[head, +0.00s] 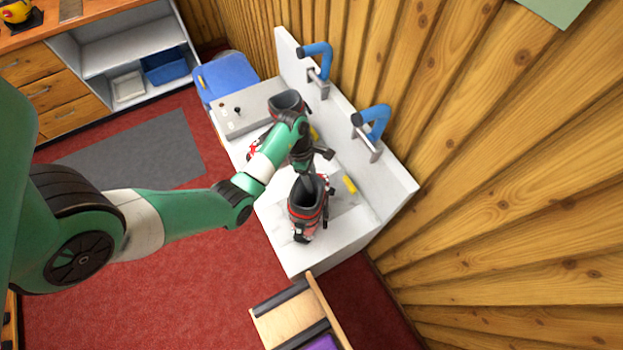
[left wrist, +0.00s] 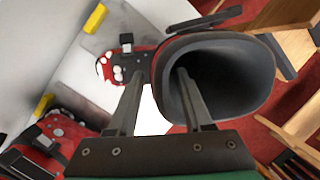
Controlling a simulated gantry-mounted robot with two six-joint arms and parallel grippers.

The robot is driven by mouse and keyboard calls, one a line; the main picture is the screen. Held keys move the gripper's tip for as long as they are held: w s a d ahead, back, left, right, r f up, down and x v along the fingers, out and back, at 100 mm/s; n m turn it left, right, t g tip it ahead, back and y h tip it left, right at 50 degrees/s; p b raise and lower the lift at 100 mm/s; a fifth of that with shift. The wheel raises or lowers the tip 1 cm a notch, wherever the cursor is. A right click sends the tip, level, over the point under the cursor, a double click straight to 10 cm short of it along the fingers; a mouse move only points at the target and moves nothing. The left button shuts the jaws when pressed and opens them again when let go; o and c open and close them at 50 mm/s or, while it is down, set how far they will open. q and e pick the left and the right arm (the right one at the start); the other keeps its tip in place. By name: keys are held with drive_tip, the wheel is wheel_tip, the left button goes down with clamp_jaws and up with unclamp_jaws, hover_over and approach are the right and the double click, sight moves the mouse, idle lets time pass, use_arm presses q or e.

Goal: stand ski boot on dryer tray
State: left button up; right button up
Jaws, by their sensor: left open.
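A red and black ski boot (head: 307,208) stands upright, its dark shaft opening facing up, on the near part of the white dryer tray (head: 300,262). My left gripper (head: 308,182) is open at the top of this boot's shaft. In the left wrist view, the fingers (left wrist: 155,76) straddle the cuff of the boot (left wrist: 262,85): one finger reaches into the opening, the other is outside. Whether they touch the wall I cannot tell. A second red and black boot (head: 287,102) stands farther back on the tray, partly behind my arm; it also shows in the left wrist view (left wrist: 45,140).
Two blue hooked pipes (head: 319,50) (head: 378,120) rise from the tray's back panel. Yellow pieces (head: 350,184) lie on the tray. A blue bin (head: 226,78) stands at the far end and a wooden seat (head: 290,315) at the near end.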

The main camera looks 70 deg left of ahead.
use_arm(q)
drive_tip(key=p+v, duration=0.1)
drive_tip(key=v, duration=0.5)
drive_tip(key=shift+r+p, duration=0.1)
drive_tip(key=shift+p, duration=0.2)
use_arm(e)
wheel_tip(320, 180, up, 7)
drive_tip(key=p, duration=0.4)
drive_tip(key=shift+f+p, duration=0.2)
drive_tip(key=shift+p, duration=0.2)
use_arm(q)
drive_tip(key=v, duration=0.5)
drive_tip(key=shift+a+r, duration=0.1)
drive_tip(key=shift+r, duration=0.2)
use_arm(e)
drive_tip(key=shift+o, duration=0.3)
drive_tip(key=shift+o, duration=0.3)
drive_tip(key=shift+f, duration=0.1)
